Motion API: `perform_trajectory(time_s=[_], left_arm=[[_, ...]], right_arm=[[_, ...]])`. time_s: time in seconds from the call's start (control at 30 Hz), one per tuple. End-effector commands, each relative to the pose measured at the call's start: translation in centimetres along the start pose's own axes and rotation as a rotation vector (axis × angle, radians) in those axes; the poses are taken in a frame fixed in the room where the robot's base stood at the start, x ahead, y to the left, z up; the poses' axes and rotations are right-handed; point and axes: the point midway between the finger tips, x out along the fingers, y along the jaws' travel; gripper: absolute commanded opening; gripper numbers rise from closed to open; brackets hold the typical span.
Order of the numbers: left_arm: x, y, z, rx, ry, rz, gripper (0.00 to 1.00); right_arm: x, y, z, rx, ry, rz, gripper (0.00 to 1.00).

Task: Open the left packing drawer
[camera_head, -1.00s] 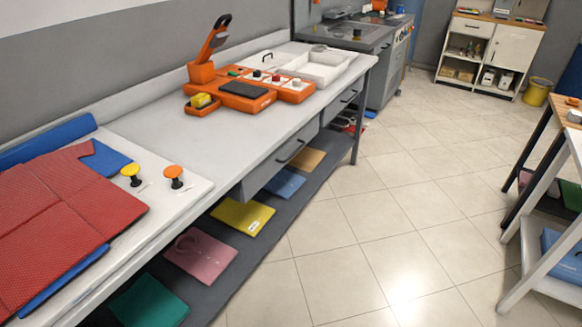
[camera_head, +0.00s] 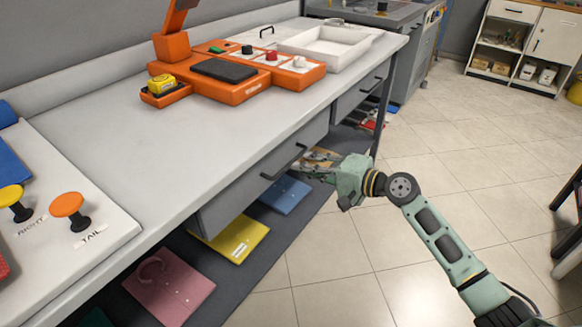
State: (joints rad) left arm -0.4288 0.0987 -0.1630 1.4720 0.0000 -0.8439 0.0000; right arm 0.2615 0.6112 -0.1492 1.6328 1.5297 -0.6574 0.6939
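Two grey drawers hang under the white worktop. The nearer, left one (camera_head: 240,186) looks shut, with its front along the worktop edge. Its dark bar handle (camera_head: 284,162) is on the front. The other drawer (camera_head: 352,98) is farther along to the right and also looks shut. My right gripper (camera_head: 303,170) reaches in from the right, with its fingers close to the right end of the left drawer's handle. I cannot tell whether they touch it or how far they are parted. My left gripper is out of view.
An orange packing station (camera_head: 232,84) and a white tray (camera_head: 325,48) stand on the worktop. Orange and yellow knobs (camera_head: 68,205) are at the left. Folded colored items, including a yellow one (camera_head: 236,240), lie on the shelf below. The tiled floor (camera_head: 340,270) is open.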

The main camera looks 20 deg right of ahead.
Motion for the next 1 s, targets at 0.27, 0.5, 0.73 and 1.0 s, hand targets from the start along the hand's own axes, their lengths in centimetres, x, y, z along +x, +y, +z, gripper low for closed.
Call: perform_trajectory(time_s=[0.27, 0.5, 0.73, 1.0], left_arm=[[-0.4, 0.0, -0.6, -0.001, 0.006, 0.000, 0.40], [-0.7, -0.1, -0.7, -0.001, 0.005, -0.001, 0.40], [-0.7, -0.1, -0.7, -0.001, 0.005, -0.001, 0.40], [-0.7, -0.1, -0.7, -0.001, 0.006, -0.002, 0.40]], right_arm=[[4.5, 0.0, -0.1, -0.001, 0.002, -0.001, 0.17], [5.8, 0.0, -0.1, -0.003, 0.002, 0.001, 0.17], [5.8, 0.1, -0.1, -0.003, 0.003, 0.001, 0.14], [5.7, 0.1, -0.1, -0.003, 0.003, 0.001, 0.00]])
